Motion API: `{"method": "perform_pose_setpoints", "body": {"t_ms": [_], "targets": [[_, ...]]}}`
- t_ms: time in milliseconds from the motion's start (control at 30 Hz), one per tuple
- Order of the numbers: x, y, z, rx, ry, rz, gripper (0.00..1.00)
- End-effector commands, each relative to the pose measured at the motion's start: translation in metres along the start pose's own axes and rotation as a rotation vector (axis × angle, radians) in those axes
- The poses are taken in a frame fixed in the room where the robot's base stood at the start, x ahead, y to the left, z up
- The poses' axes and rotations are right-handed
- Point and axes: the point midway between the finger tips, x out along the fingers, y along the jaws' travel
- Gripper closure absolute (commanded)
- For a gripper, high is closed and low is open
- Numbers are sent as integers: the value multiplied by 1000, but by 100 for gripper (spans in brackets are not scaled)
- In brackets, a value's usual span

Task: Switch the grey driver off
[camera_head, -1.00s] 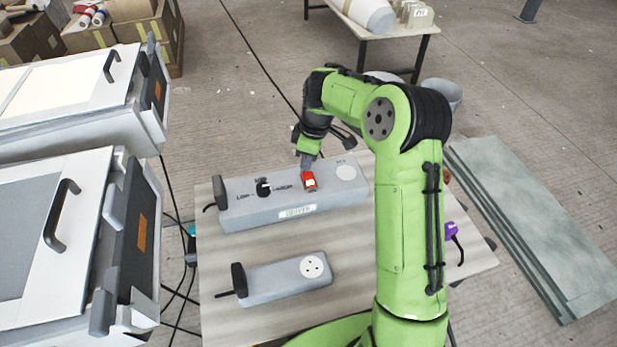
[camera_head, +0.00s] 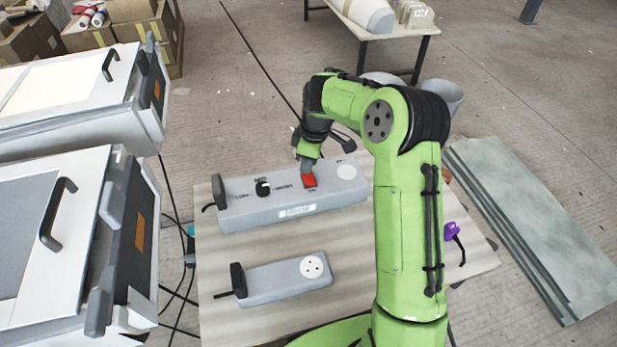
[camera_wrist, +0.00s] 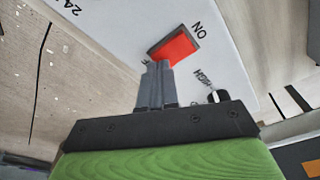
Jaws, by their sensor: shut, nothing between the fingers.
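The grey driver (camera_head: 240,208) is a long grey box on the table, with a black knob (camera_head: 263,188), a red rocker switch (camera_head: 309,180) and a round pale socket. In the wrist view the red switch (camera_wrist: 174,47) sits in a dark frame beside the printed word "ON". My gripper (camera_head: 306,168) is shut and empty, pointing down at the switch. In the wrist view its closed fingertips (camera_wrist: 159,66) are at the switch's near edge; I cannot tell whether they touch it. The fingers hide a little of the switch.
A smaller grey box with a round socket (camera_head: 312,266) lies nearer on the table (camera_head: 350,285). A purple object (camera_head: 452,231) with a black cable is at the table's right. White cases with black handles (camera_head: 60,213) stand at the left. Bare table lies between the two boxes.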

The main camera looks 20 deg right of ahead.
Motion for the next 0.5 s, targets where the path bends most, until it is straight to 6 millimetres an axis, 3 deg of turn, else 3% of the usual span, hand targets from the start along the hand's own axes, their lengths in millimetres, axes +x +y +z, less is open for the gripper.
{"method": "perform_pose_setpoints", "body": {"t_ms": [167, 500], "targets": [[0, 0, 0, 0, -1, -2, 100], [-32, 0, -5, 0, -1, -1, 100]]}}
